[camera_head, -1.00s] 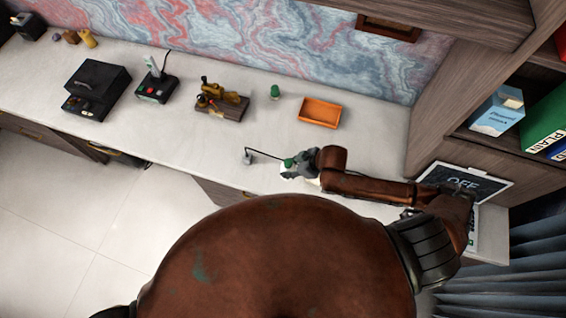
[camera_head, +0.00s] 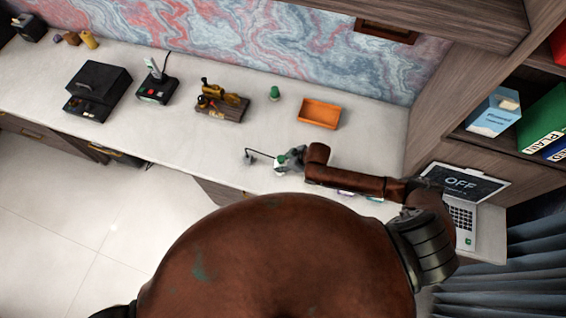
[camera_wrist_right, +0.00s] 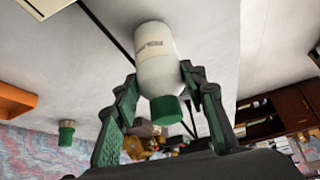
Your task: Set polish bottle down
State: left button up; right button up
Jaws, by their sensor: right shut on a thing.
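The polish bottle (camera_wrist_right: 158,60) is white with a green cap, and in the right wrist view it sits between my right gripper's fingers (camera_wrist_right: 160,92). Its label is partly readable. In the head view the right gripper (camera_head: 291,158) is over the front part of the desk, shut on the bottle (camera_head: 281,168), which is small and partly covered there. I cannot tell whether the bottle's base touches the desk. My left gripper is not in view.
An orange tray (camera_head: 319,114) and a small green item (camera_head: 275,92) stand behind the gripper. A thin bent black rod on a small base (camera_head: 248,157) is just left. A laptop (camera_head: 462,205) is at the right. Clear desk lies between the gripper and the wooden-based device (camera_head: 222,108).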

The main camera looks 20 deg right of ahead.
jog(key=o, duration=1.3)
jog(key=shift+f, duration=0.1)
jog(key=v, duration=1.2)
